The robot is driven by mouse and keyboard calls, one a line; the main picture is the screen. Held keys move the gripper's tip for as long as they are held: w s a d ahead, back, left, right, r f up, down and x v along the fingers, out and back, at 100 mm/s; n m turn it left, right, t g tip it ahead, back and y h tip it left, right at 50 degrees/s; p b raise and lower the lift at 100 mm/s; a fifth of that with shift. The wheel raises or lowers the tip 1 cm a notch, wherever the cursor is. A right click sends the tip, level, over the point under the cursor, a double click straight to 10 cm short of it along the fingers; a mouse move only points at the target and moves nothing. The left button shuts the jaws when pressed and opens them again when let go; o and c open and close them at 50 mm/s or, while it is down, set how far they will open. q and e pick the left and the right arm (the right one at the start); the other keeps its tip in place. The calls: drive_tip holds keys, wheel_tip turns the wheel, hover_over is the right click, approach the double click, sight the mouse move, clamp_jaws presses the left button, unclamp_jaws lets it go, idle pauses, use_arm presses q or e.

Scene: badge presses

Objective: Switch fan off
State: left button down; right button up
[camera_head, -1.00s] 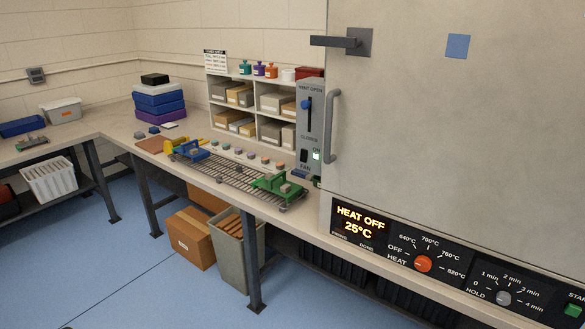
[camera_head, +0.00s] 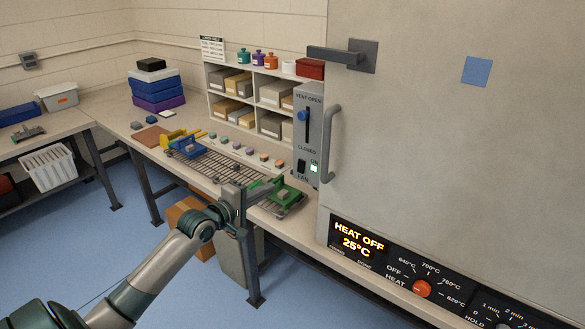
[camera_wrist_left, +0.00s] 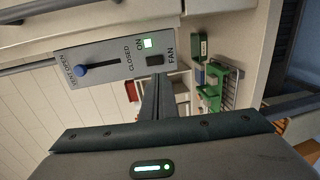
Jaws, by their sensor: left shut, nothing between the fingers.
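The grey vent and fan panel (camera_head: 308,130) stands at the left side of the large kiln door. In the left wrist view the panel lies sideways, with the fan switch (camera_wrist_left: 155,60), the lit lamp (camera_wrist_left: 148,43) and the FAN label. My left gripper (camera_head: 279,182) is shut and empty, below and left of the switch in the head view. In the wrist view its fingers (camera_wrist_left: 157,84) point towards the switch; contact cannot be told. My right gripper is out of view.
A blue vent slider (camera_head: 304,115) is higher on the panel. The kiln door handle (camera_head: 331,145) stands out just right of it. A green press (camera_head: 287,194) and a blue press (camera_head: 190,149) are on the bench. Shelves (camera_head: 257,87) stand behind.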

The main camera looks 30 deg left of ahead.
use_arm(q)
drive_tip(key=shift+r, duration=0.2)
drive_tip(key=p, duration=0.4)
approach(301, 171)
drive_tip(key=w, duration=0.6)
drive_tip(key=shift+w+d+f, duration=0.2)
drive_tip(key=shift+d+f, duration=0.05)
drive_tip(key=shift+f, duration=0.15)
